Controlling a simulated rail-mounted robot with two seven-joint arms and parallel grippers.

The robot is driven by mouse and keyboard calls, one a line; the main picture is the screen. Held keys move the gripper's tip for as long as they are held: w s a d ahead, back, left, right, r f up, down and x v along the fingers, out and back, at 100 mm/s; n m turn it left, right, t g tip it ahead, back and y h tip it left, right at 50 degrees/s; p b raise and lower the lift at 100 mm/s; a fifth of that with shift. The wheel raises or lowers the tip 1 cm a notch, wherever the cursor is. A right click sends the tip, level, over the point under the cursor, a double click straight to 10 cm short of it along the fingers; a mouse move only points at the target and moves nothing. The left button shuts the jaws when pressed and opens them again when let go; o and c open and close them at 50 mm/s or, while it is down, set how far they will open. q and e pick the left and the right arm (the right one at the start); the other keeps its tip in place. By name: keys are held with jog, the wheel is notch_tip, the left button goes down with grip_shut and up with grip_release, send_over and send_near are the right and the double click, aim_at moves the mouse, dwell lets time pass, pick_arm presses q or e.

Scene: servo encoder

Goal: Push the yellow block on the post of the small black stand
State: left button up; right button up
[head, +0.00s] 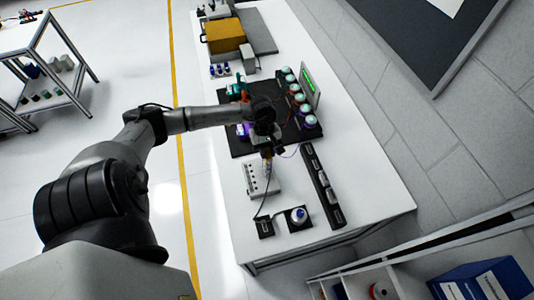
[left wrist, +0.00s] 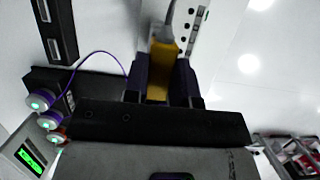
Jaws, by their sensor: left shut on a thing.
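My left gripper (head: 267,153) is shut on the yellow block (left wrist: 162,68), which sits between its two dark fingers in the left wrist view. A grey cable runs from the block's far end. In the head view the gripper is above the table, near a white box with holes. A small black base (head: 299,217) carries a round silver and blue part at the near end of the table. The gripper is well apart from it. Whether that part is the stand's post is too small to tell. My right gripper is out of view.
The white box (head: 260,179) with a row of holes lies under the gripper. A long black strip (head: 322,185) lies to its right. A small black square (head: 265,229), with a cable reaching it, lies beside the black base. A black board (head: 228,142) with parts is behind.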

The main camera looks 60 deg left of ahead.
aim_at(268, 157)
pick_arm(q)
jog(key=shift+r, duration=0.2)
dwell(0.4)
jog(key=shift+r+p, duration=0.4)
jog(key=shift+r, duration=0.25)
jog(key=shift+r+p, duration=0.6)
jog(key=shift+r, duration=0.9)
jog(key=s+d, duration=0.5)
jog(key=d, duration=0.4)
jog(key=s+d, duration=0.5)
jog(key=d, duration=0.4)
jog(key=shift+s+a+f, duration=0.1)
jog(key=shift+f, duration=0.1)
